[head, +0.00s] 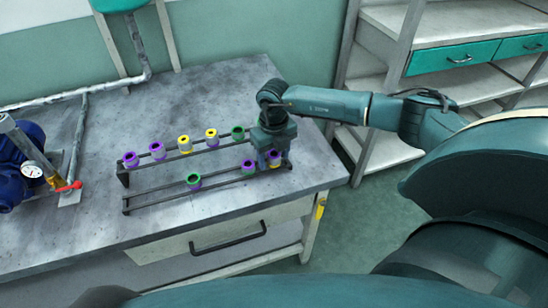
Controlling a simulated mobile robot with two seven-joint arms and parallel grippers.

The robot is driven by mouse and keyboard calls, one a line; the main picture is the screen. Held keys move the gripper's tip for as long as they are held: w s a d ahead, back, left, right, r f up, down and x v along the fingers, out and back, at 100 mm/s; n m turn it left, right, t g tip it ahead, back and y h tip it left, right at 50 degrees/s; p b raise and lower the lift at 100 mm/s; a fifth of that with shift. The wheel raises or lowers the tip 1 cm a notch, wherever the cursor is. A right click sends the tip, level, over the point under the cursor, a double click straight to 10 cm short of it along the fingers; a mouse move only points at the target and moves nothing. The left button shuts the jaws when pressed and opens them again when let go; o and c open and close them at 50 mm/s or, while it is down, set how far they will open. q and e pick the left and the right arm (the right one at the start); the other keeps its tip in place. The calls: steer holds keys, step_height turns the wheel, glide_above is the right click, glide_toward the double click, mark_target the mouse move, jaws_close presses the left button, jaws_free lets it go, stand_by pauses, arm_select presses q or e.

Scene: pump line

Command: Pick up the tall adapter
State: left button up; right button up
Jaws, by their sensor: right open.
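Several ring-topped adapters in purple, yellow and green stand in two rows on a dark rail rack (150,200). The back row has purple ones (130,159), yellow ones (184,144) and a green one (237,132). The front row has a green-topped one (193,181), a purple one (248,167) and a purple-and-yellow one (275,160) at the right end. I cannot tell which is the tall adapter. My right gripper (271,164) is open and points down at the rack's right end, close by the purple-and-yellow adapter. It hides part of the rack. My left gripper is out of view.
The rack stands on a grey metal workbench (215,90) with a drawer (225,235) below. A blue pump (22,160) with a gauge (32,170) and a red-handled valve (70,186) is at the left. Shelves (395,100) stand at the right. The bench behind the rack is clear.

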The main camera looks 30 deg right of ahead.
steer(key=c, duration=1.1)
steer(key=shift+r, duration=0.1)
